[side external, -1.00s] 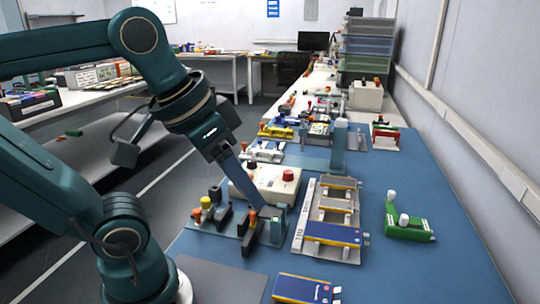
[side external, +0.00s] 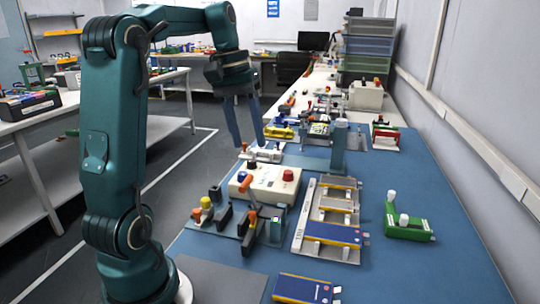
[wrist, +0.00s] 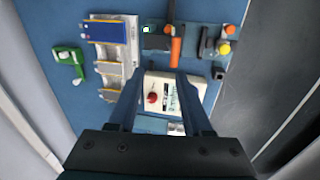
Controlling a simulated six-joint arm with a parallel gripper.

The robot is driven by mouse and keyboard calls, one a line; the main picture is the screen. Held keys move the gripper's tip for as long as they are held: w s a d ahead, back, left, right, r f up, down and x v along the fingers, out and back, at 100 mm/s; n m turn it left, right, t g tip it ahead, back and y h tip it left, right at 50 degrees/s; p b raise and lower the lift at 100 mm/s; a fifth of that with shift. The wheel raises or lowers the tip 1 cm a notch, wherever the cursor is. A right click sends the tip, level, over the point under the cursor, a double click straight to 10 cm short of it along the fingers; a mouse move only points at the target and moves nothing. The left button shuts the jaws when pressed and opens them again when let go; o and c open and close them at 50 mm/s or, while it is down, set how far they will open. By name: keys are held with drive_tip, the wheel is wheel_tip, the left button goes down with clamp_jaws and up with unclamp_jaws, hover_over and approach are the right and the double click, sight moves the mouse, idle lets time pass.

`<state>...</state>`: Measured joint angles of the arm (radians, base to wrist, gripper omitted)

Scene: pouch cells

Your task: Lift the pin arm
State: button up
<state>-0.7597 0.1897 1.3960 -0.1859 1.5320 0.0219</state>
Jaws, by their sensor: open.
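The likely pin arm, a lever with an orange handle (side external: 249,188), stands tilted up on a small grey fixture (side external: 272,230) at the table's near left edge in the side view. In the wrist view its orange handle (wrist: 175,52) lies beyond my fingertips, beside the fixture with a small green light (wrist: 149,29). My gripper (side external: 250,144) is open and empty, pointing down above the table, behind and above the lever and apart from it. In the wrist view my two fingers (wrist: 157,82) frame the cream control box. The lever's pivot is too small to make out.
A cream control box (side external: 262,184) with a red button stands just behind the fixture. Black blocks and yellow and orange knobs (side external: 206,204) sit left of it. A pouch-cell rack (side external: 308,209) and a green clamp (side external: 405,222) are to the right.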

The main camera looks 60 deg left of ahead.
sight(250, 193)
drive_tip(key=shift+a+f, duration=0.55)
drive_tip(key=shift+a, duration=0.15)
wheel_tip(250, 193, down, 8)
drive_tip(key=shift+f, duration=0.15)
drive_tip(key=shift+w+d+f, duration=0.1)
drive_tip(key=shift+f, duration=0.8)
drive_tip(key=shift+w+d+f, duration=0.15)
drive_tip(key=shift+f, duration=0.7)
drive_tip(key=shift+w+d+f, duration=0.1)
drive_tip(key=shift+f, duration=0.8)
clamp_jaws()
drive_tip(key=shift+s, duration=0.15)
